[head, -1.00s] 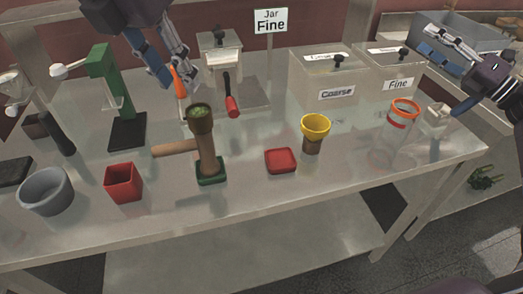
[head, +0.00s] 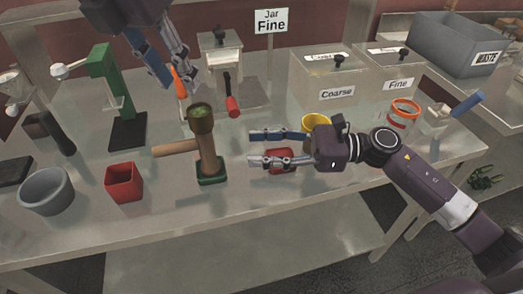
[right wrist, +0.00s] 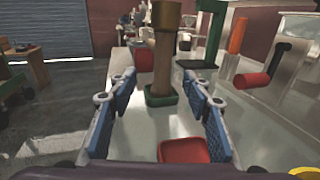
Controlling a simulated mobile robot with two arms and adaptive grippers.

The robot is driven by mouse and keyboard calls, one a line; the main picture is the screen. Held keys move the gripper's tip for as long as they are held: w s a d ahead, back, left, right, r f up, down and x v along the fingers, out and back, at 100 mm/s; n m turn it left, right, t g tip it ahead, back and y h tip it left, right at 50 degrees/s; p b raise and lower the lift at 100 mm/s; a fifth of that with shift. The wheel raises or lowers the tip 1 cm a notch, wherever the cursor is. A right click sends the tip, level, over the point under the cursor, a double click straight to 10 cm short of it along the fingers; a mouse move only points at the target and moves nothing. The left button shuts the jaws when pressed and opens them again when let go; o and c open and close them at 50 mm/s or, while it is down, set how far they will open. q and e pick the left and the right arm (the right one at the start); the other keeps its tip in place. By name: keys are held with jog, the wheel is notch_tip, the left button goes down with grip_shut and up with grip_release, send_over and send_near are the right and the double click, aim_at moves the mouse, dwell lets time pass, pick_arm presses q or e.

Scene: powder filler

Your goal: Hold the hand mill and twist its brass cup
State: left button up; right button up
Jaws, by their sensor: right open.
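The hand mill (head: 205,148) stands upright on a green base near the table's middle, its wooden handle (head: 173,147) pointing left. A brass-brown cup (head: 200,117) with green contents tops it. In the right wrist view the mill (right wrist: 162,65) stands ahead, between and beyond my fingers, its brass cup (right wrist: 165,14) at the picture's top edge. My right gripper (head: 251,147) is open and empty, pointing left at the mill, apart from it. My left gripper (head: 182,88) looks open, above and behind the mill, near an orange handle (head: 178,82); I cannot tell whether they touch.
A red tray (right wrist: 185,150) lies under my right gripper. A yellow funnel-like cup (head: 314,121) is partly hidden behind it. A red cup (head: 123,183) and grey bowl (head: 46,190) stand left. The table's front strip is clear.

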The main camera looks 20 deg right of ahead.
aim_at(198, 110)
jog(key=shift+w+a+f, duration=0.15)
jog(key=shift+w+f, duration=0.1)
jog(key=shift+f, duration=0.5)
jog(key=shift+t, duration=0.3)
jog(key=x, duration=1.1)
jog(key=shift+w+a+f, duration=0.1)
jog(key=shift+a, duration=0.2)
pick_arm(q)
jog(key=shift+d, duration=0.1)
pick_arm(e)
grip_shut()
pick_arm(q)
jog(key=o, duration=0.5)
jog(key=shift+r+m, duration=0.1)
jog(key=shift+m, duration=0.2)
jog(key=shift+o, duration=0.7)
jog(key=shift+a+r+m+h, duration=0.15)
jog(key=shift+a+m+h, duration=0.15)
jog(key=shift+a+m, duration=0.1)
jog(key=x, duration=1.2)
jog(key=shift+r, duration=0.1)
jog(key=shift+c, duration=0.4)
jog(key=c, duration=1.1)
